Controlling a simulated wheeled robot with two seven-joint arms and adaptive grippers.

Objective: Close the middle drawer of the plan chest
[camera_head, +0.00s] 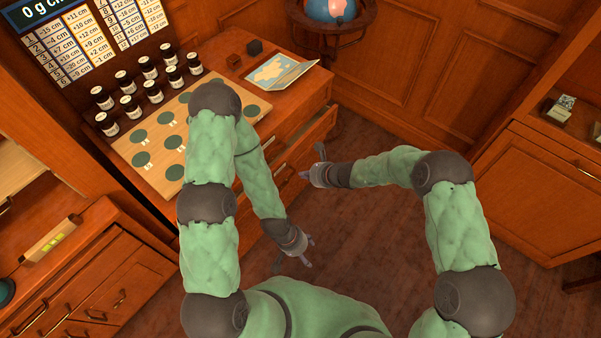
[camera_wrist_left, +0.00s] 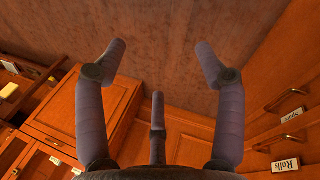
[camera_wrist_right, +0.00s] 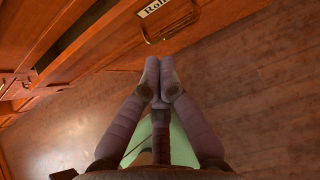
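The wooden plan chest (camera_head: 180,190) stands left of centre in the head view. A drawer (camera_head: 318,128) near its top right stands out, with a dark gap above its front. In the right wrist view a drawer front labelled "Rolls" (camera_wrist_right: 200,12) has a brass handle (camera_wrist_right: 170,28), and a dark opening (camera_wrist_right: 75,38) shows to its left. My right gripper (camera_wrist_right: 158,72) is shut and empty, close to that front; contact is unclear. My left gripper (camera_head: 300,254) is open and empty, lower and apart from the chest.
Bottles (camera_head: 150,68), a board with green discs (camera_head: 160,140) and a map (camera_head: 281,72) lie on the chest top. A globe (camera_head: 333,8) stands behind. Cabinets stand at left (camera_head: 90,275) and right (camera_head: 545,185). The floor (camera_head: 400,230) between is clear.

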